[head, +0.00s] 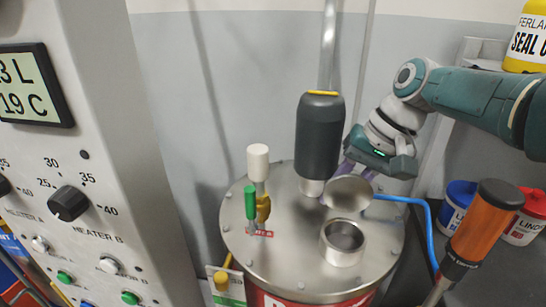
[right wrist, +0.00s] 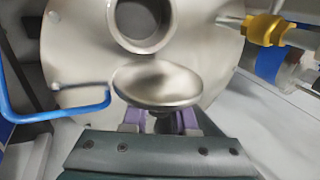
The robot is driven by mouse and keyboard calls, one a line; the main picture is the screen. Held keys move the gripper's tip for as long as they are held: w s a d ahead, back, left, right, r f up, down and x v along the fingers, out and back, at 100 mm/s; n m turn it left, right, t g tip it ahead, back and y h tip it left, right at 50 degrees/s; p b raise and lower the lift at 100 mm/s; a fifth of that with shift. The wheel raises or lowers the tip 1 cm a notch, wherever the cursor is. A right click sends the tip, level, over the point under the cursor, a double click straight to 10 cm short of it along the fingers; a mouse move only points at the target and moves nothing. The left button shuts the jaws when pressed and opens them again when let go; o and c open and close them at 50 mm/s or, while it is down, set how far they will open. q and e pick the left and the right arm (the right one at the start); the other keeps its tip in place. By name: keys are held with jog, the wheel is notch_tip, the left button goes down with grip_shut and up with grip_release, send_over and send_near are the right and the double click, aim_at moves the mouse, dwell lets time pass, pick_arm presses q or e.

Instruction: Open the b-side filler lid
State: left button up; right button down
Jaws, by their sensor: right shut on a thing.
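The steel tank top (head: 285,250) carries a round filler neck (head: 343,240) whose mouth is uncovered. The round metal filler lid (head: 348,192) stands tilted up behind the neck, apart from its rim. My right gripper (head: 358,170) reaches in from the right, behind the lid, and is shut on it. In the right wrist view the purple fingertips (right wrist: 160,120) are at the lid's (right wrist: 157,82) near edge, and the lid hides part of the grip. The open neck (right wrist: 143,20) lies beyond it. My left gripper is not in view.
A dark motor (head: 320,135) on a shaft stands close left of the lid. A green-handled valve (head: 251,203) and a white-capped fitting (head: 258,165) are further left. A blue hose (head: 420,205) runs right. An orange-handled tool (head: 485,225) is front right. A control panel (head: 90,190) fills the left.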

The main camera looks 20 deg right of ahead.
jog(key=c, duration=0.7)
grip_release()
jog(key=shift+d+r+p, duration=0.1)
jog(key=shift+r+p, duration=0.25)
jog(key=p+v, duration=0.3)
jog(key=v, duration=0.6)
